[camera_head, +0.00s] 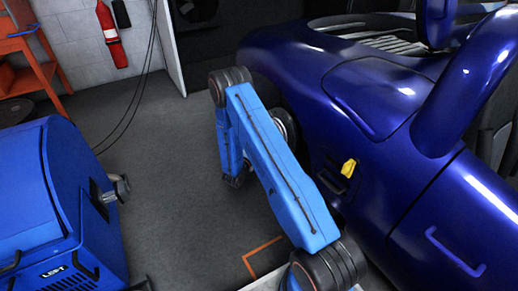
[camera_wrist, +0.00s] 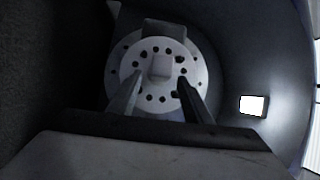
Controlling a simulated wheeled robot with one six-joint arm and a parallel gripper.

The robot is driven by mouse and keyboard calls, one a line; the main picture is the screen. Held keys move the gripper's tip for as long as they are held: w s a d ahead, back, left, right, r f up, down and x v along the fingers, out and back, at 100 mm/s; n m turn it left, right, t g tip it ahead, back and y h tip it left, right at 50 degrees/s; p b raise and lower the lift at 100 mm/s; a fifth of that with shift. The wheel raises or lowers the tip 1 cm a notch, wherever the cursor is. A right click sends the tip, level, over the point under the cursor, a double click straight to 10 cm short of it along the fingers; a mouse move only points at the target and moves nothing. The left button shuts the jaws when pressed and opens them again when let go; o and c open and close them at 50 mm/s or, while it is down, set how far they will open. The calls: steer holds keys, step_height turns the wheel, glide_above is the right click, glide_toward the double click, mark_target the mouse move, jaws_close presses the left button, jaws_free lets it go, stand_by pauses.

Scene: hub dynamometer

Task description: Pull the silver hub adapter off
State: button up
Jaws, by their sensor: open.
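The silver hub adapter (camera_wrist: 150,92) shows in the wrist view as a pale round disc with a ring of dark holes and a pale block at its centre. It sits in the dark wheel well. My gripper (camera_wrist: 161,82) is open, its two fingers pointing at the disc, one on each side of the central block. I cannot tell whether the fingers touch the disc. In the head view a round metal part (camera_head: 288,124) shows beside the car, partly covered by my blue arm. My gripper is hidden there.
The dark blue car (camera_head: 385,95) fills the right side, with a yellow piece (camera_head: 349,168) on its flank. A blue dynamometer unit (camera_head: 50,215) stands at the left. A red extinguisher (camera_head: 112,38) hangs on the wall.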

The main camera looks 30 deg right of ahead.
steer(key=shift+x, duration=2.65)
jaws_close()
steer(key=shift+a, duration=0.45)
steer(key=shift+a, duration=0.3)
steer(key=shift+a, duration=0.75)
steer(key=shift+a, duration=0.3)
steer(key=shift+a, duration=0.4)
steer(key=shift+s+a, duration=0.1)
steer(key=shift+a, duration=0.55)
